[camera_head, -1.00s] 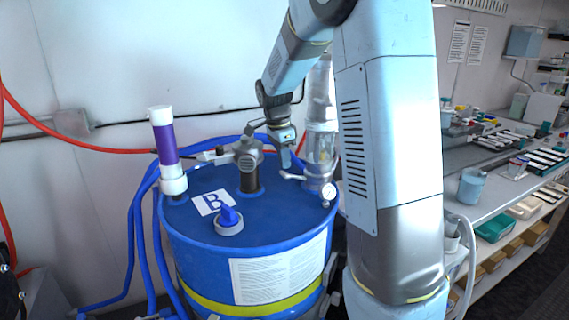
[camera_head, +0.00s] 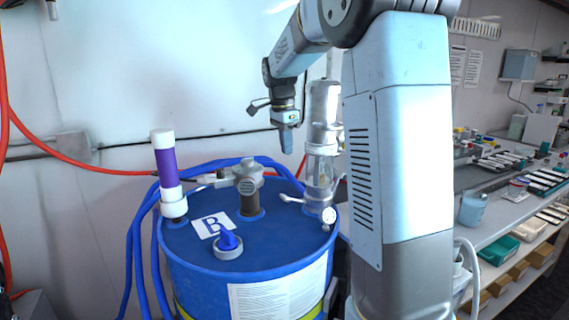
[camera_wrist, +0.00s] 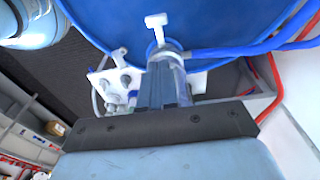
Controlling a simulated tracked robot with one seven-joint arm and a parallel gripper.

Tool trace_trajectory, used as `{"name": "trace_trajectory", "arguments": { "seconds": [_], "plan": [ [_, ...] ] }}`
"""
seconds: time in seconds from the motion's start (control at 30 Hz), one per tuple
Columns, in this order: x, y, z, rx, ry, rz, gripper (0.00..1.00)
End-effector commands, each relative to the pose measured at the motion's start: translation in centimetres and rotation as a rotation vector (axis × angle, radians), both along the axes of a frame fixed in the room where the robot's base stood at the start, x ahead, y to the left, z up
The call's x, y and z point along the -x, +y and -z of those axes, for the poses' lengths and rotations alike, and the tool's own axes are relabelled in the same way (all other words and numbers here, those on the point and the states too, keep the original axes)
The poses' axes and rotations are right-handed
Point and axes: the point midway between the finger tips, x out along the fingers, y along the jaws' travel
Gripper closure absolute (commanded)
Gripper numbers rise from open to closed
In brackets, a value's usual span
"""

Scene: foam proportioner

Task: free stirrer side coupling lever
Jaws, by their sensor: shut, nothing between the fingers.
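The blue drum (camera_head: 185,245) bears a tall silver and clear unit (camera_head: 322,110) at its right rear, which looks like the stirrer. A small pale lever (camera_head: 291,199) sticks out leftward from its base. My gripper (camera_head: 287,150) is shut and empty, above that lever and left of the unit, with a clear gap to the lid. In the wrist view my gripper (camera_wrist: 165,95) points toward a clear cylinder (camera_wrist: 172,50) by the drum edge. A white T-shaped lever (camera_wrist: 156,24) shows beyond it. I cannot tell whether any lever is latched.
A grey pump-like fitting (camera_head: 247,180) stands left of the lever, and a purple-and-white cylinder (camera_head: 166,163) at the lid's left. A gauge (camera_head: 329,215) sits at the right rim. Blue hoses (camera_head: 140,230) run around the drum. A bench (camera_head: 490,205) is at right.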

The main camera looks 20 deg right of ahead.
Motion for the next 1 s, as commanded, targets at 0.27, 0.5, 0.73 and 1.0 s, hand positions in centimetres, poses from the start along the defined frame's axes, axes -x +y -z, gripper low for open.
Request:
{"name": "trace_trajectory", "arguments": {
  "seconds": [0.27,0.5,0.73,1.0],
  "plan": [
    [0.1,-0.6,4.4,0.0,0.005,0.003,1.0],
    [0.0,-1.0,8.7,0.0,0.005,0.003,1.0],
    [0.1,0.0,11.6,0.001,0.003,0.001,1.0],
    [0.1,0.6,12.8,0.001,0.001,0.002,1.0]
  ]
}}
